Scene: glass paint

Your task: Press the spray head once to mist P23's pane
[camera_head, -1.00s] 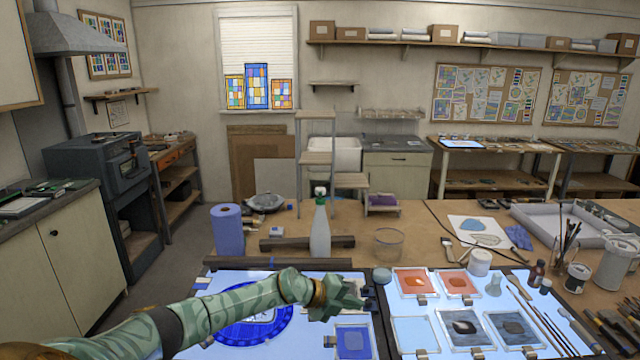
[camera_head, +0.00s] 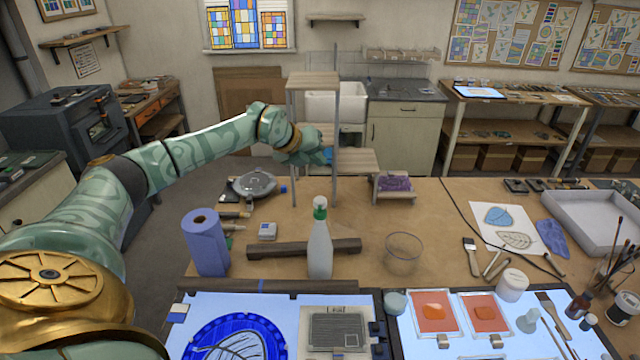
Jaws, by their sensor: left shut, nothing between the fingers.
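The spray bottle (camera_head: 320,250) stands upright on the bench, with a pale body and a green-and-white spray head (camera_head: 320,207). My left gripper (camera_head: 326,156) is shut and empty. It shows above the bottle in the picture, clearly apart from the spray head, and overlaps the wooden step stand. Its fingertips are small and partly hard to make out. A grey pane in a pale holder (camera_head: 309,340) lies on the light table in front of the bottle; its label is too small to read surely, so I cannot tell whether it is P23's. My right gripper is not in view.
A dark wooden bar (camera_head: 272,250) lies beside the bottle. A blue paper roll (camera_head: 206,243) stands left and a glass bowl (camera_head: 403,254) right. The step stand (camera_head: 312,79) rises behind. A blue round leaf design (camera_head: 228,342) and orange panes (camera_head: 437,311) lie in front.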

